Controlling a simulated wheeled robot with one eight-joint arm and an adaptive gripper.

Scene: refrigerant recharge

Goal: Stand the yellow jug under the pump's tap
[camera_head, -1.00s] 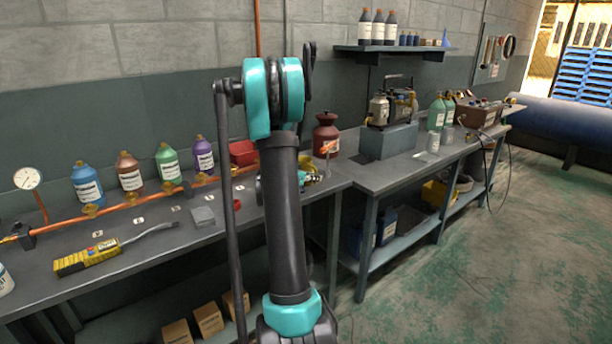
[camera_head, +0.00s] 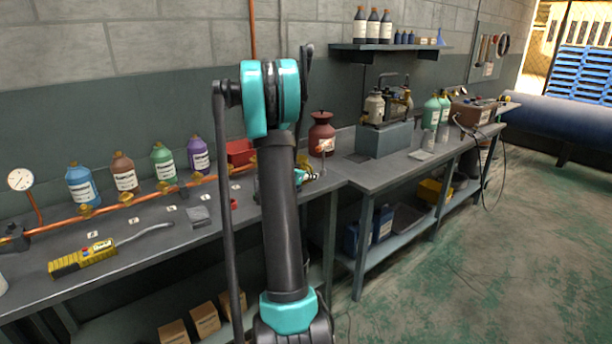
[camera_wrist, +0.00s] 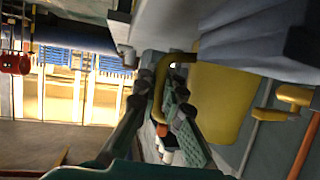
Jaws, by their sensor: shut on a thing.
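In the wrist view, my gripper (camera_wrist: 166,112) is shut on the handle of the yellow jug (camera_wrist: 222,90). The curved handle passes between the two fingers, and the jug's body lies just to their right. The jug appears sideways in this turned view. A pump-like unit (camera_head: 375,106) with dark and brass fittings stands on a grey block (camera_head: 385,139) on the right bench. Its tap is too small to make out.
A brown can (camera_head: 321,133) stands near the join of the benches. Colored bottles (camera_head: 82,184) line a copper pipe (camera_head: 130,200) on the left bench. A yellow tool (camera_head: 82,262) lies in front. Green bottles (camera_head: 432,112) stand right of the block. The floor at right is clear.

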